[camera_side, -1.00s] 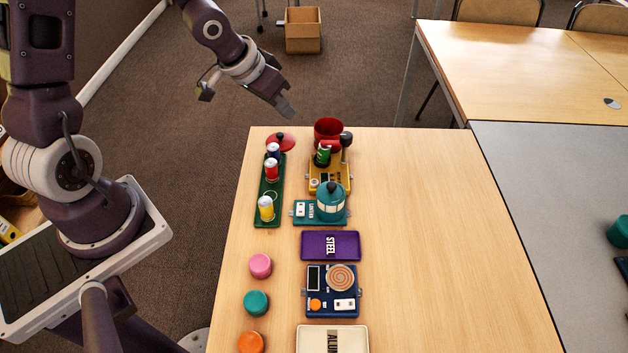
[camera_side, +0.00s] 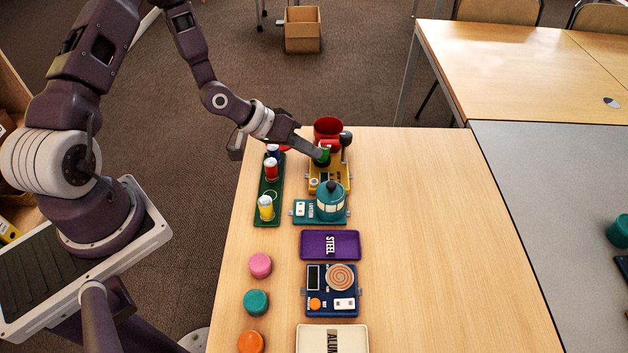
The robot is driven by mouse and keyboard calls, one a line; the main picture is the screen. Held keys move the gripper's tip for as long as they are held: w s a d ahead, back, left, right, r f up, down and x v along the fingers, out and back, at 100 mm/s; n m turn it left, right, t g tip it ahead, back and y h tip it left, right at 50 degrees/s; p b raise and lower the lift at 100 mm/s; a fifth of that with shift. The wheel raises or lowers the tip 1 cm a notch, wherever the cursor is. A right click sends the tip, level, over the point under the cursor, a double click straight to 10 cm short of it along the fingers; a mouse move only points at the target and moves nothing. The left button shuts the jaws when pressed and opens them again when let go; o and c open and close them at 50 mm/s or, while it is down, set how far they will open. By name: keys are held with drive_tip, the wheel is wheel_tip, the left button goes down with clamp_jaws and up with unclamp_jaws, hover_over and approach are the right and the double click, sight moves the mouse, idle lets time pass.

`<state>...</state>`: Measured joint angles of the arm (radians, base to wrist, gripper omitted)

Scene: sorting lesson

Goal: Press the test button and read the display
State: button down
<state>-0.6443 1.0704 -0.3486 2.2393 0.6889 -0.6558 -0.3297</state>
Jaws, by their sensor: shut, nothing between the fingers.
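A navy device (camera_side: 332,311) lies near the table's front. It has a dark display (camera_side: 313,277) whose reading I cannot make out, an orange round button (camera_side: 315,303), a copper-coloured coil disc (camera_side: 341,276) and a white switch plate (camera_side: 344,304). Which control is the test button is not readable. My gripper (camera_side: 318,154) is shut and empty, far behind this device. Its tip is at the green cylinder (camera_side: 325,155) on the yellow device (camera_side: 330,181); I cannot tell whether they touch. The gripper partly hides the red lid (camera_side: 285,148).
A green tray (camera_side: 260,190) holds several small cylinders. A red pot (camera_side: 328,130), teal lantern (camera_side: 330,203), purple STEEL block (camera_side: 345,246) and cream block (camera_side: 310,338) line the table. Pink (camera_side: 260,265), teal (camera_side: 256,302) and orange (camera_side: 250,342) discs sit left. The table's right side is clear.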

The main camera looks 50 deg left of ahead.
hover_over(310, 184)
drive_tip(key=shift+f, duration=3.4)
drive_tip(key=shift+f, duration=0.15)
drive_tip(key=shift+f, duration=0.25)
drive_tip(key=shift+f, duration=0.45)
drive_tip(key=shift+r, duration=0.85)
drive_tip(key=shift+r, duration=2.5)
